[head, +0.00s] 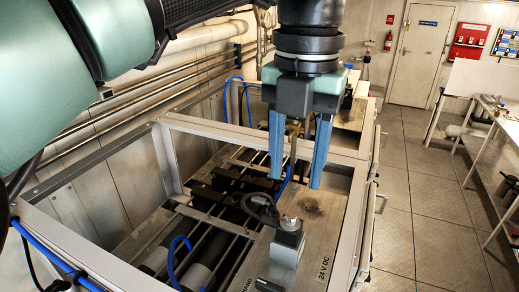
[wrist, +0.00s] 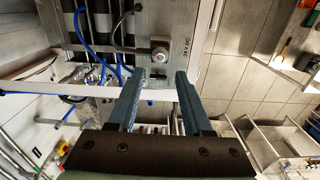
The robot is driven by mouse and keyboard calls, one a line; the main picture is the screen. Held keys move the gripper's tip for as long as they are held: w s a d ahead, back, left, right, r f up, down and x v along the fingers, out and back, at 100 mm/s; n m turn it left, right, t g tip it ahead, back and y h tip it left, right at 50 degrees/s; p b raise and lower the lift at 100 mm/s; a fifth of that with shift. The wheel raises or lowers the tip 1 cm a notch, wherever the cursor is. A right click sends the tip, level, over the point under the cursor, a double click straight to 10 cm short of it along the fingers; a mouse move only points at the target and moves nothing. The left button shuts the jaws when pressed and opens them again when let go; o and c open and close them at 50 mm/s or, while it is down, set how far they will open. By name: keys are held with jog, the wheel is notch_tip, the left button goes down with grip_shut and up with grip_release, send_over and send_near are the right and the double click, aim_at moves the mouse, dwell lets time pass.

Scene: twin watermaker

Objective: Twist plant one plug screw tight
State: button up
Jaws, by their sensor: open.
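A grey box-shaped plug (head: 287,247) stands on the metal panel of the frame nearest me, with a small round screw head (head: 290,222) on its top. A black cable leaves it toward the left. In the wrist view the screw (wrist: 161,55) shows as a round silvery knob, just beyond the fingertips. My gripper (head: 296,184) has two blue fingers pointing down, apart, with nothing between them. In the head view its tips appear above the plug, clear of the screw. The wrist view also shows the open fingers (wrist: 160,75); the screw lies roughly in line with their gap.
A light metal frame (head: 345,237) surrounds the panel, with rails and blue hoses (head: 181,262) to its left. A "24 V DC" label (head: 324,269) lies right of the plug. The tiled floor (head: 420,200) to the right is free; a white bench (head: 497,115) stands beyond.

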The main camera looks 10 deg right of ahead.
notch_tip(320, 180, up, 6)
jog(key=shift+f, duration=0.1)
dwell(0.4)
